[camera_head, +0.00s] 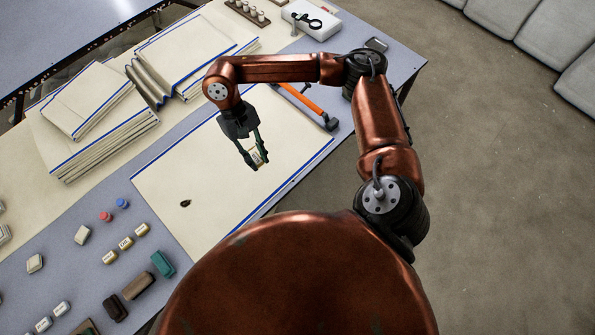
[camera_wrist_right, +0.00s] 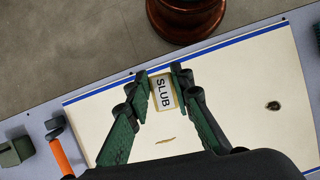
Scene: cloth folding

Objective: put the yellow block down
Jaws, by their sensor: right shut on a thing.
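My right gripper (camera_head: 257,160) is shut on the yellow block (camera_wrist_right: 163,93), a small block with yellow edges and a white face. In the right wrist view its face reads "SLUB", and it sits between the two green fingers. In the head view the gripper points down over the flat cream cloth (camera_head: 200,155) with blue edge lines. I cannot tell whether the block touches the cloth. A dark spot (camera_head: 185,203) lies on the cloth to the lower left. A small yellowish mark (camera_wrist_right: 165,141) on the cloth shows near the block in the wrist view. My left gripper is out of view.
Folded cloth stacks (camera_head: 95,120) lie at the left and back. Several similar yellow-edged blocks (camera_head: 126,243), red (camera_head: 106,216) and blue (camera_head: 122,203) pieces and a teal block (camera_head: 162,264) stand at the lower left. An orange-handled tool (camera_head: 303,101) lies beyond the cloth.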

